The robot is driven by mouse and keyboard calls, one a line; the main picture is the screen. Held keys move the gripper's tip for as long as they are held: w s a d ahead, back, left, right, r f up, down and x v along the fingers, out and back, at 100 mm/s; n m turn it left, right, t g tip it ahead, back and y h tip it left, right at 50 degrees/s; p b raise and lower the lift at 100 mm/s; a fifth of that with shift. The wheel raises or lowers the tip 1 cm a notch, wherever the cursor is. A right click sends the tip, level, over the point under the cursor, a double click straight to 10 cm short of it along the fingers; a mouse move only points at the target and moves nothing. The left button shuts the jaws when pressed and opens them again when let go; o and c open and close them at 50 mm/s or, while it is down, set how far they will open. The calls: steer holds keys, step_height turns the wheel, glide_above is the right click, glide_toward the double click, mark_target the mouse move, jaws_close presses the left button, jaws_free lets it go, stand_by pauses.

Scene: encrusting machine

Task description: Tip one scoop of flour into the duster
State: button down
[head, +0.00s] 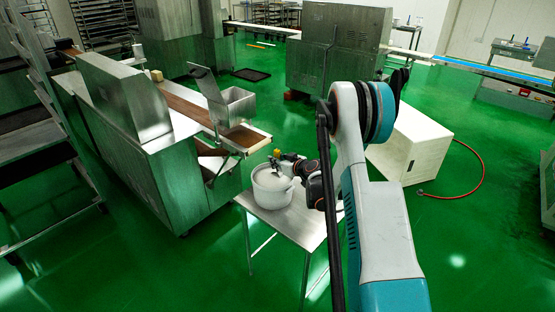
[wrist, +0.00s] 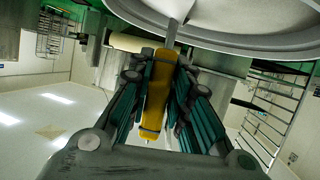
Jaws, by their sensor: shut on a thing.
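My gripper (head: 291,160) is shut on the yellow handle (wrist: 157,92) of a scoop, between its two fingers in the wrist view (wrist: 163,65). The scoop's metal shank (wrist: 171,32) runs from the handle to the white, round pot (head: 271,194). The scoop's bowl is hidden, so I cannot tell whether it holds flour. The pot stands upright on a small steel table, with whitish contents that look like flour; its rim (wrist: 240,42) fills the top of the wrist view. The duster appears to be the open steel hopper (head: 236,108) on the machine, its lid raised.
The small steel table (head: 307,224) has bare room at its front. The steel machine with a brown belt (head: 185,103) stands to the left. A white cabinet (head: 411,145) is behind my arm on the right, with a red hose (head: 482,171) on the green floor.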

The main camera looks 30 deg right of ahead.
steer(key=shift+a+f, duration=0.2)
steer(key=shift+f, duration=0.6)
steer(key=shift+s+a, duration=0.85)
steer(key=shift+a, duration=1.45)
steer(key=d+m+y, duration=0.1)
steer(key=w+d+f+m+y, duration=0.1)
steer(key=m, duration=0.1)
steer(key=d+m+g+y, duration=0.1)
steer(key=d, duration=0.1)
steer(key=shift+w+f, duration=0.15)
steer(key=shift+w, duration=0.05)
steer(key=d+m+y, duration=0.1)
steer(key=d+m, duration=0.1)
steer(key=w+d+m+y, duration=0.1)
steer(key=shift+d+r+m+g+y, duration=0.25)
steer(key=shift+r+m+g+y, duration=0.05)
steer(key=shift+g, duration=0.1)
steer(key=shift+w+d+r, duration=0.1)
steer(key=shift+d+r, duration=0.05)
step_height(320, 180, up, 7)
steer(key=d+m+p, duration=0.1)
steer(key=p, duration=0.1)
steer(key=shift+w+d+y, duration=0.2)
steer(key=shift+w+y, duration=0.05)
steer(key=shift+y, duration=0.15)
